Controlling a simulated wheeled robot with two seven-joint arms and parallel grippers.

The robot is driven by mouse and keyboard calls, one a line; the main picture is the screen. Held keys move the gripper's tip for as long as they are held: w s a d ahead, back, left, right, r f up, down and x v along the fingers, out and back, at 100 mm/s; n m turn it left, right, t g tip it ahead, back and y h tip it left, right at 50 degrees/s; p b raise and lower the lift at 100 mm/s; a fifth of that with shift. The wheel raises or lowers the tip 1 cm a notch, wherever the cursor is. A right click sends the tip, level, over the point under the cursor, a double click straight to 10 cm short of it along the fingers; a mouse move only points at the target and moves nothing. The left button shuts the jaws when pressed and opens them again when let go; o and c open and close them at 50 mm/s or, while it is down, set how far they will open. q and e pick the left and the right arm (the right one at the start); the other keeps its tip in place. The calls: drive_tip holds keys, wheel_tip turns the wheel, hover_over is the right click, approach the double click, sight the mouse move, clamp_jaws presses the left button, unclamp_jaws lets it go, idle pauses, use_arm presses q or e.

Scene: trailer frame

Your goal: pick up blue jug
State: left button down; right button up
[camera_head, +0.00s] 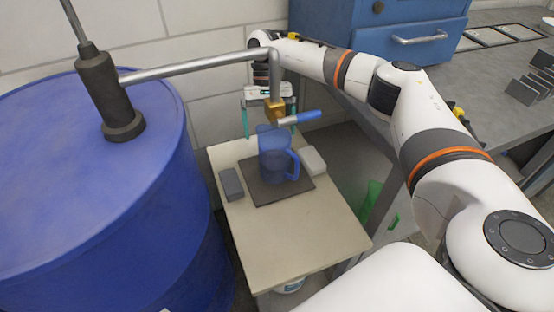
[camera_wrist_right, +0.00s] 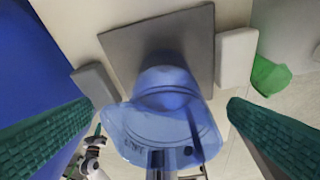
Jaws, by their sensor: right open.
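The translucent blue jug (camera_head: 274,160) stands upright on a dark square mat (camera_head: 262,194) on a small pale table, its handle toward the right. In the right wrist view the jug (camera_wrist_right: 163,112) lies between the two teal fingers, with a gap on each side. My right gripper (camera_head: 268,118) is open behind and above the jug, partly hidden by the pipe and tap. It also shows in the right wrist view (camera_wrist_right: 160,106). My left gripper is not in view.
A metal pipe (camera_head: 200,67) from the large blue drum (camera_head: 80,190) ends in a brass tap (camera_head: 275,112) with a blue lever (camera_head: 303,117) just above the jug. A dark grey block (camera_head: 231,184) and a white block (camera_head: 313,160) flank the mat. The table's front is clear.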

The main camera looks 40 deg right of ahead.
sight(275, 140)
drive_tip(key=s+f, duration=0.2)
drive_tip(key=f, duration=0.1)
drive_tip(key=shift+s+a+f, duration=0.1)
drive_tip(key=shift+s, duration=0.1)
drive_tip(key=shift+s+a+f, duration=0.1)
drive_tip(key=shift+a+f, duration=0.05)
drive_tip(key=shift+f, duration=0.3)
drive_tip(key=c, duration=1.4)
drive_tip(key=shift+o, duration=0.2)
drive_tip(key=shift+r, duration=0.15)
